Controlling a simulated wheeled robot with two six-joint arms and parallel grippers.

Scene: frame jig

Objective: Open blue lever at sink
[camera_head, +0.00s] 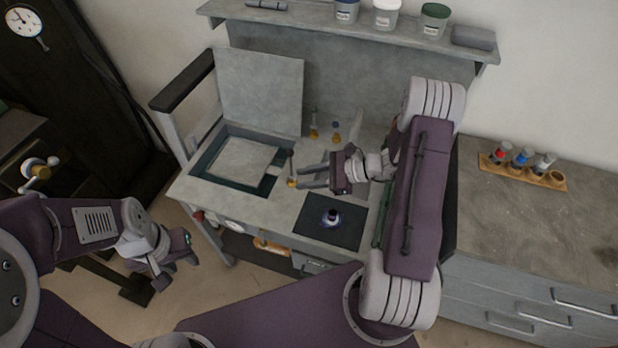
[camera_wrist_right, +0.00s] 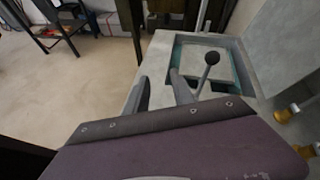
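The grey sink bench has a square sunken sink (camera_head: 214,190) with a raised lid behind it. Two small brass valves stand at its back: one (camera_head: 314,130) has a pale grey top, the other (camera_head: 336,132) a bluish top. A third brass fitting (camera_head: 291,182) with a dark-knobbed upright lever stands by the sink's right edge. My right gripper (camera_head: 304,177) is open and empty, its fingers beside this lever. In the right wrist view the black knob (camera_wrist_right: 212,58) rises just beyond the fingers, without clear contact. My left gripper (camera_head: 178,274) hangs over the floor, apparently open and empty.
A dark square mat (camera_head: 330,222) with a round dark object lies at the bench front. A shelf (camera_head: 350,22) with jars runs behind. A wooden rack (camera_head: 522,172) holds small bottles on the right counter.

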